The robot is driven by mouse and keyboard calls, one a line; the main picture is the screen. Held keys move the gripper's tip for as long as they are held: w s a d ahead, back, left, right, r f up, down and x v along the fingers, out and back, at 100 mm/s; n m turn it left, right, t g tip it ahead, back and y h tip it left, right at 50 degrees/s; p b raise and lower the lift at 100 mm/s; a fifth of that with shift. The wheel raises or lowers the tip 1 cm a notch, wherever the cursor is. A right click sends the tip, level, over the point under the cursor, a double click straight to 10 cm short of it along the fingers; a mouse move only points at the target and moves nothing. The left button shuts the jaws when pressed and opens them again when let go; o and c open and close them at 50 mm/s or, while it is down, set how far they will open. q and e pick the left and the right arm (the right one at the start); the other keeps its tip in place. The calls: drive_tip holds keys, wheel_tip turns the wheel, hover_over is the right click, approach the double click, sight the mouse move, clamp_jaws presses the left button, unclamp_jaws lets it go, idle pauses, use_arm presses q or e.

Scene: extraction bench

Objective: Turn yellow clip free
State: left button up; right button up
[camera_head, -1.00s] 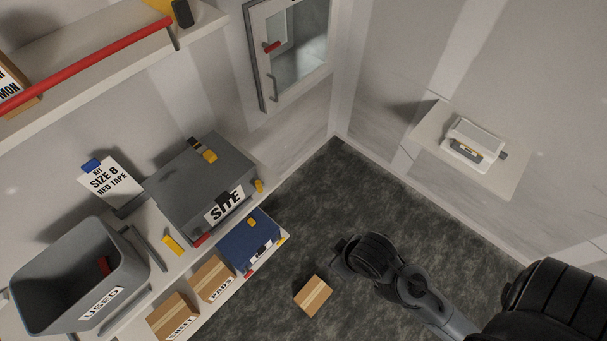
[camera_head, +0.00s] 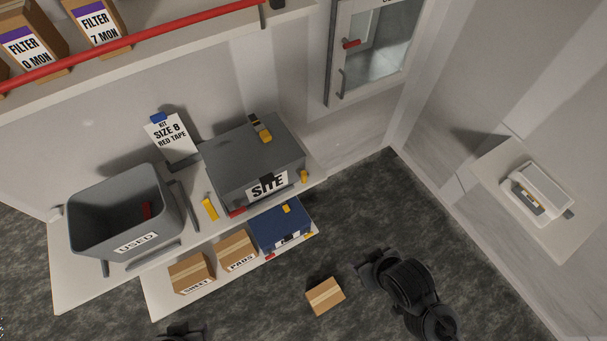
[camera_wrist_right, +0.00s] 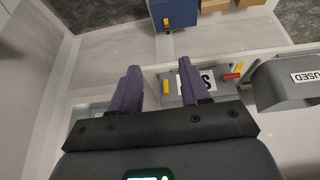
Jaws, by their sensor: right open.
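The grey SITE box (camera_head: 253,160) stands on the upper bench shelf. A yellow clip (camera_head: 304,177) sits at its right end, and another yellow piece (camera_head: 210,208) lies by its left end. A yellow and black latch (camera_head: 263,133) is on the lid. My right gripper (camera_head: 374,266) is right of the bench, apart from the box. In the right wrist view my right gripper (camera_wrist_right: 160,82) is open, and the right-end yellow clip (camera_wrist_right: 166,88) appears between its purple fingers with nothing held. A dark part at the bottom edge looks like my left gripper (camera_head: 182,332); its jaws are unclear.
A blue case (camera_head: 280,226) and PADS (camera_head: 237,251) and SHEET (camera_head: 191,273) cartons stand on the lower shelf. A grey USED bin (camera_head: 125,215) is at left. A loose carton (camera_head: 325,295) is in front of the shelf. A wall shelf (camera_head: 545,240) is at right.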

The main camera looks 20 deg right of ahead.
drive_tip(key=w+a+f+t, duration=0.1)
drive_tip(key=w+f+t, duration=0.1)
drive_tip(key=w, duration=0.2)
drive_tip(key=n+t+y+b, duration=0.3)
drive_tip(key=t+y+b, duration=0.45)
drive_tip(key=b, duration=1.75)
approach(304, 173)
drive_tip(key=f+t+h, duration=0.1)
drive_tip(key=f+t, duration=0.1)
drive_tip(key=x, duration=0.5)
drive_tip(key=a+x, duration=0.1)
drive_tip(key=x, duration=0.4)
drive_tip(key=shift+s, duration=0.2)
drive_tip(key=shift+c, duration=0.4)
clamp_jaws()
